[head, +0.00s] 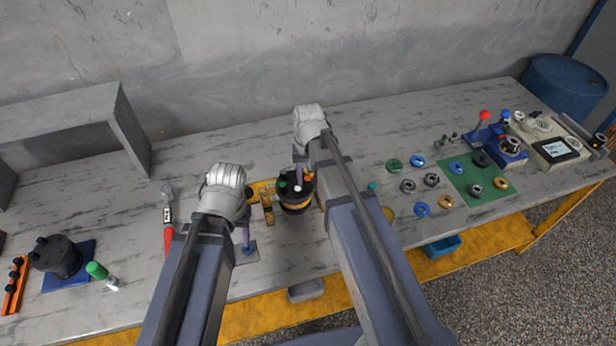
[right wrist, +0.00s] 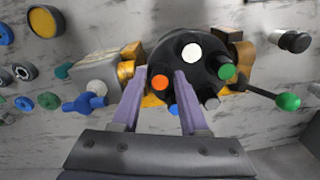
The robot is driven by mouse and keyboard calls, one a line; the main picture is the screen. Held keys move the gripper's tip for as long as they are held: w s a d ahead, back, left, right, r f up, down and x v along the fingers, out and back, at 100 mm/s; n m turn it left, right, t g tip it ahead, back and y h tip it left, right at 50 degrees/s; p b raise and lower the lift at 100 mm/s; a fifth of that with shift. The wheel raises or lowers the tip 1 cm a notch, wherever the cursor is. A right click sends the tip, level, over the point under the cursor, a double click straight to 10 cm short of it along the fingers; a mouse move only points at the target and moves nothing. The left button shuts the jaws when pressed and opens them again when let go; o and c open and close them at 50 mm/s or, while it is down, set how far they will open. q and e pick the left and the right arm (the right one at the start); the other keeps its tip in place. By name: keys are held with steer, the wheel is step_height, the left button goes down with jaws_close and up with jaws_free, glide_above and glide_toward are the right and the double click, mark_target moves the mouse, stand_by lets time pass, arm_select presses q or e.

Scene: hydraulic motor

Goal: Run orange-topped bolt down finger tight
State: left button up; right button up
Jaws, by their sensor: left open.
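The round black motor (head: 296,204) with a yellow band stands in a yellow holder at the table's middle. Bolts with coloured tops stand on its upper face. The orange-topped bolt (right wrist: 160,83) shows in the right wrist view, between the purple fingertips of my right gripper (right wrist: 163,76). Those fingers look spread, with a gap beside the orange top, so they are not closed on it. White-topped (right wrist: 192,53) and green-topped (right wrist: 227,72) bolts are close by. My left gripper (head: 246,240) is open, pointing down left of the motor; its fingers are partly hidden by its wrist.
A green mat (head: 478,190) with rings lies to the right, with several loose rings beside it. A red-handled tool (head: 168,225), a green-handled tool (head: 98,271) and a dark cylinder on a blue plate (head: 60,258) are at left. A grey shelf (head: 75,122) stands behind.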

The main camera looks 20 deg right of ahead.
mark_target(308, 179)
steer(key=shift+r, duration=0.1)
stand_by(0.5)
steer(key=shift+r+p, duration=3.95)
steer(key=shift+p, duration=0.1)
steer(key=s+a+f+n+b, duration=0.3)
steer(key=s+a, duration=0.2)
steer(key=s, duration=0.2)
steer(key=s+a+f+n+h+b, duration=0.1)
steer(key=s+a+f+n+b, duration=0.2)
steer(key=s+a, duration=0.2)
steer(key=shift+s+a+n, duration=0.25)
steer(key=shift+s+n, duration=0.05)
steer(key=shift+s, duration=0.9)
